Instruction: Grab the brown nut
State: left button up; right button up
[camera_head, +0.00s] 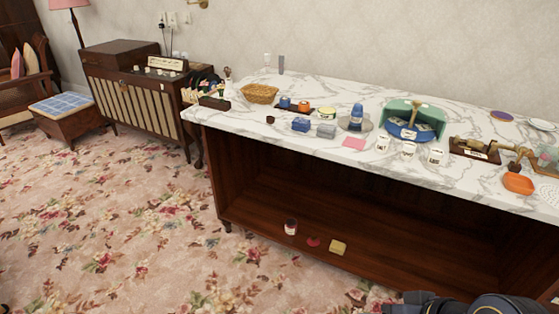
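A small dark brown piece (270,119), which looks like the brown nut, sits on the left part of the marble tabletop (235,118), near its front edge. It is too small to make out its shape. Part of my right arm shows at the bottom right, low in front of the table and well away from the piece. No gripper fingers show there. My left gripper does not show.
A wicker basket (260,94), a blue block (301,124), a grey block (326,131) and a blue bottle (356,116) stand nearby. White cups, a green bin (399,106) and an orange dish (518,183) are further right. The patterned carpet (130,230) at left is clear.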

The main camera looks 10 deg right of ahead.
aim_at(270, 120)
jog(key=i+j, duration=0.5)
jog(key=j, duration=0.25)
jog(key=i+j, duration=0.45)
jog(key=i, duration=0.15)
jog(key=i+j+z, duration=0.1)
jog(key=i, duration=0.3)
jog(key=j, duration=0.1)
